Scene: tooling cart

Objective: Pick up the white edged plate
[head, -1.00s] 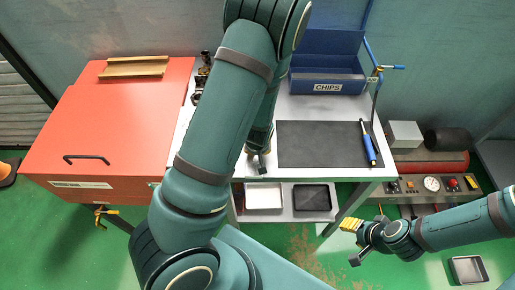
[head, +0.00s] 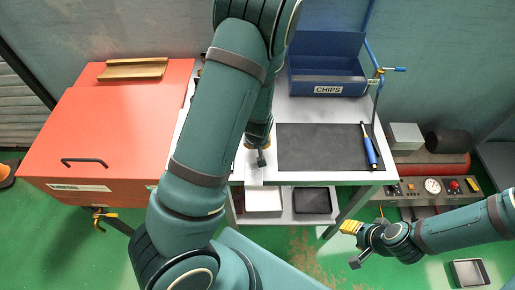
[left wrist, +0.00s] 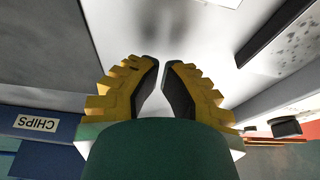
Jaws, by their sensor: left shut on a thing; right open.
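My left gripper (left wrist: 160,72) has yellow fingers with dark pads, close together over a white surface (left wrist: 195,35) in the left wrist view. It is shut on a thin thing that I take to be the white edged plate. I cannot make out the plate's outline against the pale bench. In the head view my left gripper (head: 261,157) is low at the bench's front edge, left of the dark mat, partly behind my own arm. My right gripper (head: 352,242) is open and empty over the floor, right of the bench.
The bench holds a dark mat (head: 315,147), a blue-handled tool (head: 369,150) and a blue CHIPS bin (head: 325,82). A white tray (head: 264,200) and dark tray (head: 312,200) sit on the shelf below. A red cabinet (head: 100,130) stands left.

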